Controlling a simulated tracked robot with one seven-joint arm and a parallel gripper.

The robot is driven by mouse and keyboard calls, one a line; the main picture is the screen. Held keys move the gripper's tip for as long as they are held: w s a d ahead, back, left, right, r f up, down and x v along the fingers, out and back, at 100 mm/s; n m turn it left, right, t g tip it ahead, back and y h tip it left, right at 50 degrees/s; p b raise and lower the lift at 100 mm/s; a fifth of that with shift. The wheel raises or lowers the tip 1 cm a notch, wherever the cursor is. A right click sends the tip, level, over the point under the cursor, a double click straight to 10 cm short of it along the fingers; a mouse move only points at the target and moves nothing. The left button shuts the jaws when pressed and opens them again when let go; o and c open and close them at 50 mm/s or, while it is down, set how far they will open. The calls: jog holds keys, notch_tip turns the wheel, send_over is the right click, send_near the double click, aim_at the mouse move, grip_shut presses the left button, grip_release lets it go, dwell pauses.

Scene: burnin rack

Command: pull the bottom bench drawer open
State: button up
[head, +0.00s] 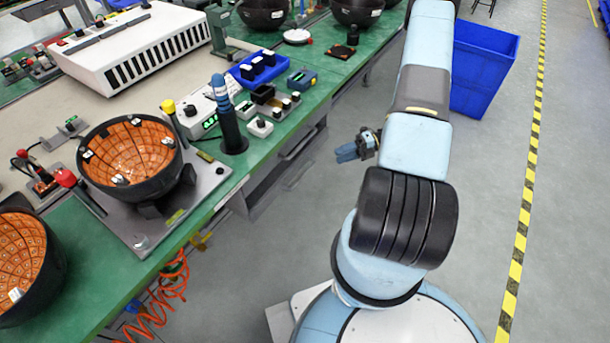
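The bench (226,187) has a green top and runs diagonally along the left of the head view. Grey drawer fronts (292,160) show below its edge, seen steeply from above. The lowest part is foreshortened, so I cannot tell the bottom drawer apart or how far it stands open. My gripper (346,153), with blue fingers, is over the aisle just right of the drawer fronts, pointing left toward them. It appears apart from the drawers. It is small in view and I cannot tell whether its fingers are open or shut.
On the bench stand dark bowls with orange insides (130,153), a blue-topped post (231,125) and a white instrument (135,45). Orange coiled hoses (165,300) hang below the near edge. A blue bin (482,65) stands behind my arm. The grey floor (490,180) at right is clear.

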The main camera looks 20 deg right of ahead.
jog(key=a+f+m+t, duration=0.1)
jog(key=a+f, duration=0.5)
jog(key=a, duration=0.7)
jog(key=shift+w+a+m+y, duration=0.2)
jog(key=shift+w+m+y, duration=0.1)
jog(key=shift+m, duration=0.5)
jog(key=shift+c, duration=0.5)
grip_shut()
